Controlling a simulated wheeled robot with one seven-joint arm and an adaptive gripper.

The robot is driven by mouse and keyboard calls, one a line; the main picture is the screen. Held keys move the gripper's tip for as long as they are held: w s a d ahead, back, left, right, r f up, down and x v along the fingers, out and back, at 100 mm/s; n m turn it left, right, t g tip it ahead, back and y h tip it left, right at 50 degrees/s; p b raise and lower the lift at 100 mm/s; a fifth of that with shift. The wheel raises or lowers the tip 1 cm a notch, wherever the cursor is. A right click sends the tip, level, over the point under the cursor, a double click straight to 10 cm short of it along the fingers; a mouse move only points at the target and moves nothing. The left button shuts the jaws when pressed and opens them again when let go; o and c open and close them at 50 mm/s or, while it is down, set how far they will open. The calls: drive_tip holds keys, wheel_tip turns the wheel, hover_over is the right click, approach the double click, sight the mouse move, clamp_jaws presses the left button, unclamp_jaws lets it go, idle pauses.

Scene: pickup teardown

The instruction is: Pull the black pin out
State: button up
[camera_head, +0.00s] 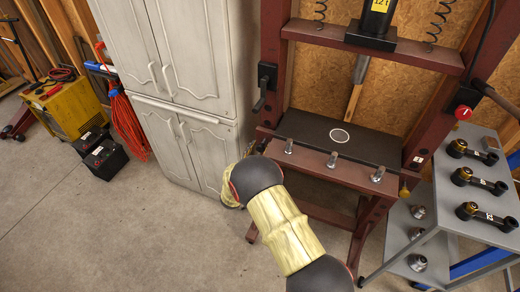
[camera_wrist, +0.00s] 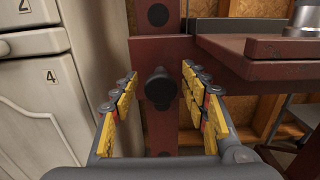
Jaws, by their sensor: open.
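In the wrist view, the black pin (camera_wrist: 160,87) sticks out of the dark red post (camera_wrist: 164,128) of the press, its round end facing the camera. My gripper (camera_wrist: 159,74) is open, with its yellow-padded fingers to the left and right of the pin. Clear gaps show between the pin and both fingers, so neither appears to touch it. I cannot tell how far the fingertips reach along the pin. In the head view, my arm covers the area at the lower left of the press, and I cannot make out the pin there.
The press bed (camera_head: 330,138) carries several upright metal studs along its front. In the wrist view, a red ledge (camera_wrist: 258,62) juts out right of my gripper. A white cabinet (camera_head: 182,90) stands close on the left. A grey cart (camera_head: 455,208) stands right.

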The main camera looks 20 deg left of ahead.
drive_tip(key=shift+c, duration=0.2)
drive_tip(key=c, duration=1.1)
clamp_jaws()
